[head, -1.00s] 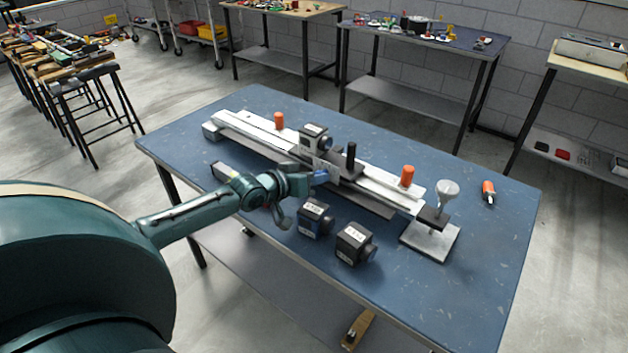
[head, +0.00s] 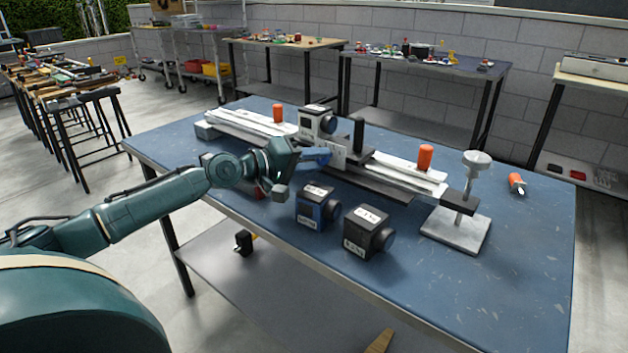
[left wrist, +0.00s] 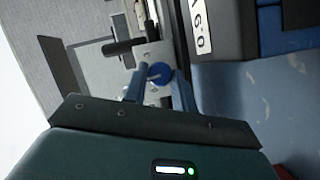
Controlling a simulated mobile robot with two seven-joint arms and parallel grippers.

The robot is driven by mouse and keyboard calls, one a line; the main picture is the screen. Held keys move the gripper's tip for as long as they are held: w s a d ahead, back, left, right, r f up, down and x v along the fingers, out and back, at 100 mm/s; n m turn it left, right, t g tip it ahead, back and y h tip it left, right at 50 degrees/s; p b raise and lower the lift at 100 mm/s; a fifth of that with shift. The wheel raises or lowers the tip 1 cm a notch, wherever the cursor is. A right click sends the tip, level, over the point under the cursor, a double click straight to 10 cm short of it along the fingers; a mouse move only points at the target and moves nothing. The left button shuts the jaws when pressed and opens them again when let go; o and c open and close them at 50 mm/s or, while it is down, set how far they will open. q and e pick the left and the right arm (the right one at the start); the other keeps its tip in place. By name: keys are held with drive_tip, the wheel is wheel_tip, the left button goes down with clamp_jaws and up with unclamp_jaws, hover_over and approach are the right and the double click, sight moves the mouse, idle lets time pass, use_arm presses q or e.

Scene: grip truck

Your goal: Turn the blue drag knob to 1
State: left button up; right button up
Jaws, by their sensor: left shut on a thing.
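The grip truck (head: 385,187) is a long white and dark rail assembly on the blue table, with a grey carriage plate (head: 338,152) in its middle. My left gripper (head: 327,157) reaches the front of this plate from the left. In the left wrist view, the round blue drag knob (left wrist: 160,73) sits on the light plate between the two blue fingers of my left gripper (left wrist: 160,80), which is shut on it. In the head view the fingers hide the knob. Its number marks cannot be read. My right gripper is not in view.
A blue-sided box (head: 315,208) and a black box (head: 368,232), each with a side knob and labels, stand in front of the truck. Orange handles (head: 425,157) rise from the rail. An orange-handled tool (head: 517,184) lies at the right.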

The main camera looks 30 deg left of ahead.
use_arm(q)
drive_tip(key=shift+f+n+h+b, duration=0.3)
drive_tip(key=shift+n+b, duration=0.2)
drive_tip(key=shift+b, duration=0.1)
drive_tip(key=shift+r+n+t+b, duration=0.15)
drive_tip(key=shift+n+t+b, duration=0.25)
drive_tip(key=shift+n+b, duration=0.15)
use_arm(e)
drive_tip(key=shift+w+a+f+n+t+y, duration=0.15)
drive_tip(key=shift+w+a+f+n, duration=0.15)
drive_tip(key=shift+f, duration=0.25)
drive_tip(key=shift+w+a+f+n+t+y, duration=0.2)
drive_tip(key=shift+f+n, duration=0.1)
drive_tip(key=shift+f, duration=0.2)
use_arm(q)
drive_tip(key=shift+r, duration=0.1)
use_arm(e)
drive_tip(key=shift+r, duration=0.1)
use_arm(q)
drive_tip(key=o, duration=1)
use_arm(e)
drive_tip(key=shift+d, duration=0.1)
